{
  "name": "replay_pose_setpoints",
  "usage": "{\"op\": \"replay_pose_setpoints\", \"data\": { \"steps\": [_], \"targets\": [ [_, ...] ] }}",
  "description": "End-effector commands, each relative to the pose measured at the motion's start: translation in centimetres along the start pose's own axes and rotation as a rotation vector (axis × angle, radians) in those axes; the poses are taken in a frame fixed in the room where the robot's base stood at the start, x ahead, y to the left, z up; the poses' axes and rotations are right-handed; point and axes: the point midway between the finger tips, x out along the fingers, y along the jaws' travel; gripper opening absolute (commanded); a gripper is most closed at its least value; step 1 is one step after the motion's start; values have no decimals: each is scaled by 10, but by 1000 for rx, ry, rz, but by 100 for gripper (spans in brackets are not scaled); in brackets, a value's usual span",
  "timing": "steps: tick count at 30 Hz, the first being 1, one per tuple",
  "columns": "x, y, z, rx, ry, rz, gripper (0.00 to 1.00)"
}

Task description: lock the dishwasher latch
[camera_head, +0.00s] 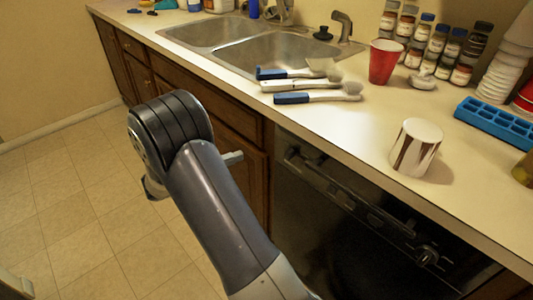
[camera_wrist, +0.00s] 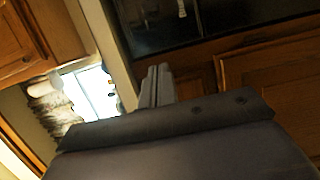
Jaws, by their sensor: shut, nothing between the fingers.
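The black dishwasher (camera_head: 345,245) is under the counter, right of the wooden cabinets, and its front looks closed. Its control panel (camera_head: 375,215) runs along the top, with a round dark knob (camera_head: 428,255) toward the right. A small handle-like part (camera_head: 293,155) is at the panel's left end; I cannot tell whether it is the latch or how it is set. My gripper (camera_head: 236,157) is mostly hidden behind my arm; its grey tip shows before the cabinet, left of the dishwasher and apart from it. In the wrist view my gripper (camera_wrist: 157,72) is shut and empty.
The counter (camera_head: 340,130) overhangs the dishwasher. Brushes (camera_head: 315,97), a red cup (camera_head: 384,62), a striped cup (camera_head: 416,147) and a blue tray (camera_head: 495,122) stand or lie on it. Wooden cabinets (camera_wrist: 270,75) are close in the wrist view. The tiled floor (camera_head: 70,215) at left is clear.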

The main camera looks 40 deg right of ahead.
Motion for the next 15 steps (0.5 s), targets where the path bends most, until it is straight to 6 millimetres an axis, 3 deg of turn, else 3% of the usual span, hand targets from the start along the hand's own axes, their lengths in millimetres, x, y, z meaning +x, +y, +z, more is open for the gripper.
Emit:
{"op": "replay_pose_setpoints", "data": {
  "steps": [5,15],
  "targets": [
    [20,0,1,0,-4,1,0],
    [93,0,1,0,-5,0,0]
  ]
}}
